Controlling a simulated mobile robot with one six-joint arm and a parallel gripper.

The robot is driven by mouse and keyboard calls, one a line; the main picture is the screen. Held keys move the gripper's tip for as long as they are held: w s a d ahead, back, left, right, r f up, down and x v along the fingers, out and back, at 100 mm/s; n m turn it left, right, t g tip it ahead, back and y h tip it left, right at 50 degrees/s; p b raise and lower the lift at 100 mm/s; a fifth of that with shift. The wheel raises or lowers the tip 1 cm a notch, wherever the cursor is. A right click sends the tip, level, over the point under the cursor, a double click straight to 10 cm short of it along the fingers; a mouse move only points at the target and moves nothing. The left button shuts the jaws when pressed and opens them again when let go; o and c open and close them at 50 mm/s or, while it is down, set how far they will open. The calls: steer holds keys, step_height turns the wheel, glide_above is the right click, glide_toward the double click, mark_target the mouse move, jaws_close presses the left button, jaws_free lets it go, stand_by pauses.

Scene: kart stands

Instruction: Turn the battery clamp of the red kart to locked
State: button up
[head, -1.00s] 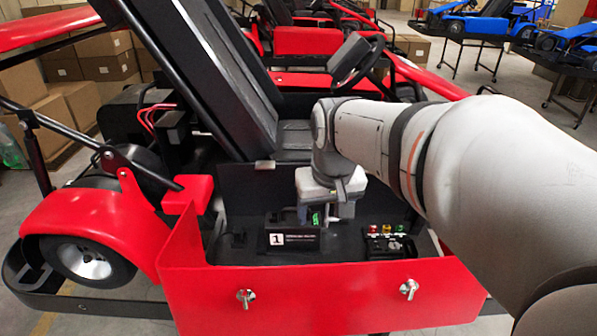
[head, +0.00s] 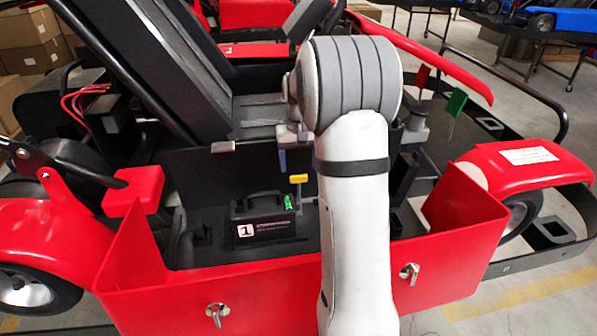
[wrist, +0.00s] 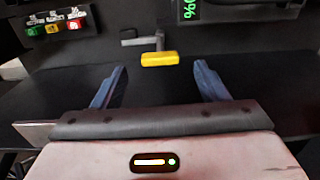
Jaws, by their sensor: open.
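The battery clamp shows a yellow handle (head: 298,179) on a post in the red kart's open front bay. In the wrist view the yellow handle (wrist: 160,60) lies crosswise, with a grey lever bar behind it. The black battery (head: 265,218), labelled 1, stands left of the handle in the head view. Its green display shows at the top of the wrist view (wrist: 190,9). My gripper (wrist: 159,76) is open and empty. Its two blue-grey fingers point toward the handle, one to each side, apart from it. In the head view my arm hides most of the gripper.
The red front panel (head: 255,290) with two silver wing latches borders the bay. Red, yellow and green blocks (wrist: 54,27) show at the wrist view's upper left. The black seat (head: 150,60) rises behind the bay. A red fender (head: 515,165) stands at the right.

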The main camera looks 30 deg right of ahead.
mark_target(299, 176)
steer(key=shift+f, duration=2.05)
steer(key=shift+c, duration=0.6)
steer(key=c, duration=1.3)
